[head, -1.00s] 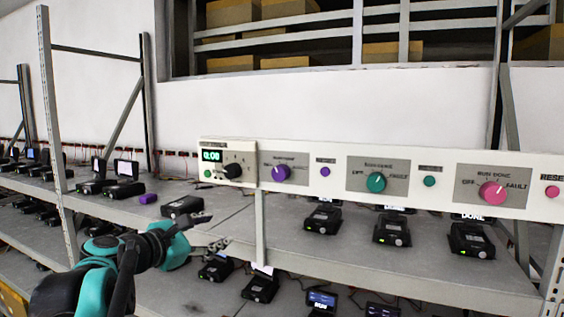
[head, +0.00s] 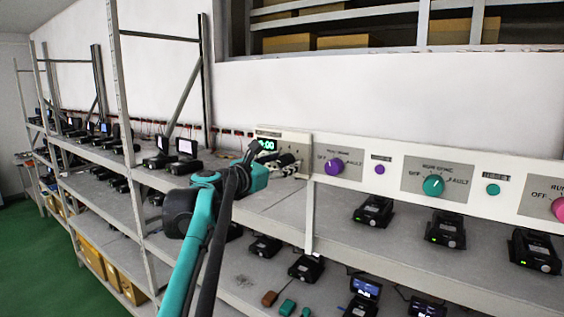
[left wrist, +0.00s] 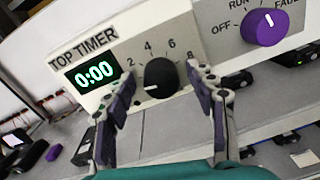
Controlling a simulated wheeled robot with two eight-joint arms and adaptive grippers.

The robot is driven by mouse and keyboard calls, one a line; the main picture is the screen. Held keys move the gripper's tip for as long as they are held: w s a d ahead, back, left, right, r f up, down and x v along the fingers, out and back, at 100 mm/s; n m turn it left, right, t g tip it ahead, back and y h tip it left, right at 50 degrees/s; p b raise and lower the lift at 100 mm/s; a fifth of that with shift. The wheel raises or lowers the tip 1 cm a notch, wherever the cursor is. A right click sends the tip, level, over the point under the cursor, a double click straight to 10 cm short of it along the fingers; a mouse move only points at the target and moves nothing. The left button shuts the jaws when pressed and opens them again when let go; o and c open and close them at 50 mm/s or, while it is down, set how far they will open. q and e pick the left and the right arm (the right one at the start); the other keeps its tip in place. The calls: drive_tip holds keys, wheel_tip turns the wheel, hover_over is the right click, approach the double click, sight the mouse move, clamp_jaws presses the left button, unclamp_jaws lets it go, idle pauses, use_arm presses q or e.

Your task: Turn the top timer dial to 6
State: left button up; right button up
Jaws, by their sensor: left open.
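The top timer is a white panel at the left end of the long control strip, with a green display reading 0:00 (left wrist: 95,73) in the left wrist view. Its black dial (left wrist: 160,78) has a white pointer mark directed to the lower left, away from the numbers 2, 4, 6, 8 printed above it. My left gripper (left wrist: 165,90) is open, its two fingers on either side of the dial with gaps beside it; I cannot tell whether either touches. In the head view my left gripper (head: 285,163) covers most of the timer panel (head: 290,139). My right gripper is not in view.
A purple knob (left wrist: 265,27) sits on the strip right of the timer, also in the head view (head: 333,167). A teal knob (head: 433,186) is farther right. Grey shelves (head: 275,207) with several black devices run below the strip. An upright post (head: 310,215) stands below the timer.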

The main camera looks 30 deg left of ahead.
use_arm(q)
drive_tip(key=c, duration=1.2)
drive_tip(key=shift+o, duration=0.2)
